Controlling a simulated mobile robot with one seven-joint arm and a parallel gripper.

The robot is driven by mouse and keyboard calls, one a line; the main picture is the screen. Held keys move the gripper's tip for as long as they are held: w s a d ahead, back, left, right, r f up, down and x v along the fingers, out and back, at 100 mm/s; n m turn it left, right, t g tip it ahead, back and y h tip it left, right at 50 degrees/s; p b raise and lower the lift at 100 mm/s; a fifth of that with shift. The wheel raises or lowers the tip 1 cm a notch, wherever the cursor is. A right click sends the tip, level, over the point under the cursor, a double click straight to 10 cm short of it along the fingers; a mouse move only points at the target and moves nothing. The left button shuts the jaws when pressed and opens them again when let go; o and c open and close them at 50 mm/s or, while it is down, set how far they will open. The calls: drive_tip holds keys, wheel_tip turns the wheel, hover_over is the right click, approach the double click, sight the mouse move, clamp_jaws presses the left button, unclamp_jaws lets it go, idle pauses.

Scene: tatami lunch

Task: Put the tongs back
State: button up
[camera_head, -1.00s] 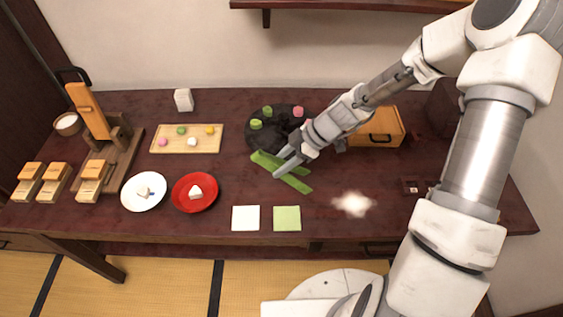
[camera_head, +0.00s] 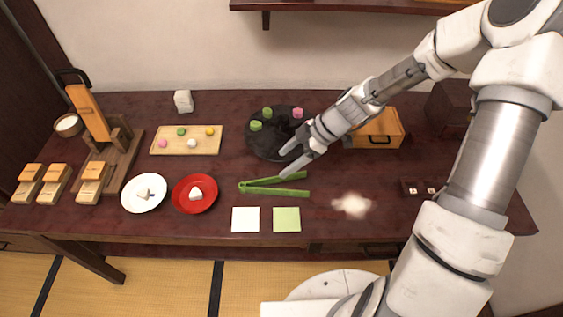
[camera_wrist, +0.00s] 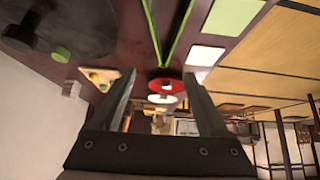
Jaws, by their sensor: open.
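The green tongs (camera_head: 273,190) lie on the dark wooden table, spread in a V. Their joined end points left toward the red plate, and their two free ends point right. In the wrist view the tongs (camera_wrist: 153,32) show at the top, partly cut off by the frame edge. My gripper (camera_head: 284,163) is open and empty. In the head view it appears just behind the tongs, apart from them, by the front edge of the round black tray (camera_head: 262,146). Its two fingers (camera_wrist: 159,78) stand wide apart in the wrist view with nothing gripped between them.
The black tray holds green and pink sweets. The red plate (camera_head: 182,204) and white plate (camera_head: 131,203) stand left of the tongs. White (camera_head: 245,220) and green (camera_head: 287,219) squares lie in front. A wooden drawer box (camera_head: 388,124) stands behind my arm. A pale patch (camera_head: 351,205) lies right.

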drive_tip(key=p+v, duration=0.1)
drive_tip(key=v, duration=0.8)
drive_tip(key=shift+r, duration=0.15)
drive_tip(key=shift+s+d, duration=0.1)
